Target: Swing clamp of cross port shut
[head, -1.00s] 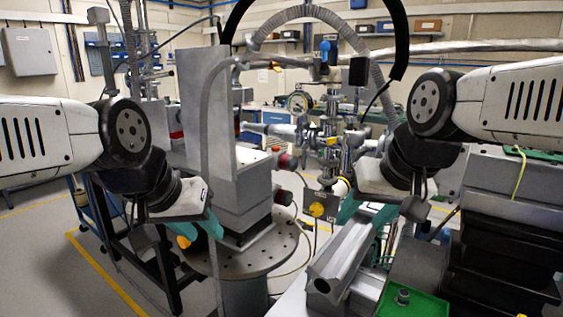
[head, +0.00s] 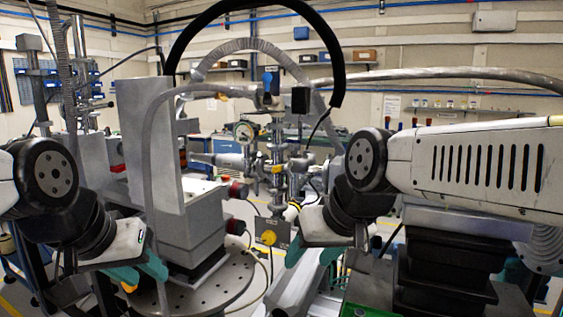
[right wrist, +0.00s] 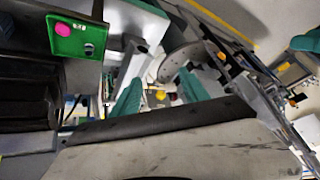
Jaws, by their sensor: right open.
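The metal cross port (head: 277,165) with stacked flanges stands upright near the middle of the head view, with a blue-topped part above it. I cannot make out its clamp or whether that is open or shut. My right gripper (head: 311,255) is below and to the right of the port, apart from it in the picture. Its two teal fingers are spread and empty in the right wrist view (right wrist: 160,92). My left gripper (head: 140,273) is low at the left, in front of the grey block; its teal fingers overlap, so their opening is unclear.
A tall grey block (head: 152,140) stands on a perforated round table (head: 225,285) left of the port. A grey hose (head: 225,47) arches above. A box with a yellow knob (head: 270,233) sits below the port. A green tray (right wrist: 76,38) shows in the right wrist view.

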